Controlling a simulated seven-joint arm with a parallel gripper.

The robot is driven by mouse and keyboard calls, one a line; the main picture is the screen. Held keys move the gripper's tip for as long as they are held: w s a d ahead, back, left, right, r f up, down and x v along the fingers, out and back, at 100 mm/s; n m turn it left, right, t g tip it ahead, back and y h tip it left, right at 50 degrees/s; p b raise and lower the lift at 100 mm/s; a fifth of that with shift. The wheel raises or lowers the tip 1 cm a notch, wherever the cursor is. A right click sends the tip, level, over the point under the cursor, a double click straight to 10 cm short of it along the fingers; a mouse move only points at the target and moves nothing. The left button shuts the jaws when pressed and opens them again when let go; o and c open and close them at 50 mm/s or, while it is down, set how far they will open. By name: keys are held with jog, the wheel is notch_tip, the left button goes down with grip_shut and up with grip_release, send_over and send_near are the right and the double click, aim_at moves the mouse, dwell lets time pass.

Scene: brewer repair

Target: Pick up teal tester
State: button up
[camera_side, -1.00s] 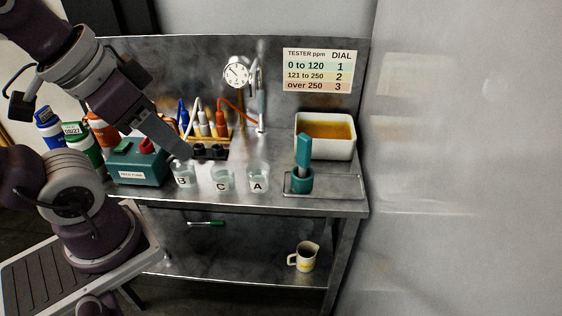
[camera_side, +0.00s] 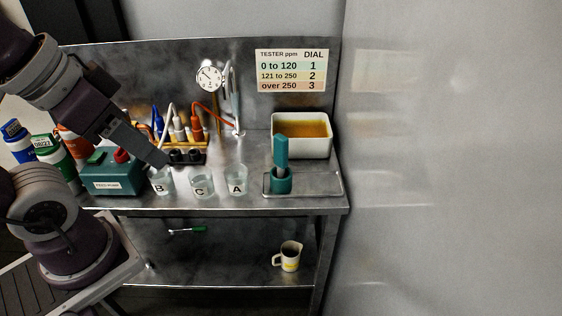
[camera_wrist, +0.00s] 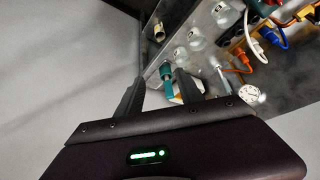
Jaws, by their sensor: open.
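The teal tester (camera_side: 281,150) stands upright in a short teal holder (camera_side: 279,183) on a small tray at the right of the steel bench. My gripper (camera_side: 162,161) is at the left part of the bench, just above and behind cup B, well left of the tester. In the wrist view my gripper (camera_wrist: 158,82) has its two fingers apart with nothing between them.
Cups B (camera_side: 160,184), C (camera_side: 201,187) and A (camera_side: 237,182) stand in a row left of the tester. A white basin of amber liquid (camera_side: 302,150) stands behind it. A teal feed pump box (camera_side: 114,176) is at left. A mug (camera_side: 289,257) is on the lower shelf.

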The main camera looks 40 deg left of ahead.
jog(key=w+r+n+g, duration=0.2)
jog(key=w+n, duration=0.4)
jog(key=w, duration=0.5)
jog(key=n+g, duration=0.4)
jog(key=n, duration=0.8)
send_over(281, 153)
jog(key=w+a, duration=0.1)
jog(key=w, duration=0.1)
jog(key=f, duration=1.3)
jog(key=shift+s+a+f, duration=0.15)
jog(key=shift+s+f, duration=0.05)
jog(key=f, duration=0.6)
jog(key=shift+s+f, duration=0.25)
jog(key=shift+s, duration=0.05)
jog(key=shift+f, duration=0.25)
grip_shut()
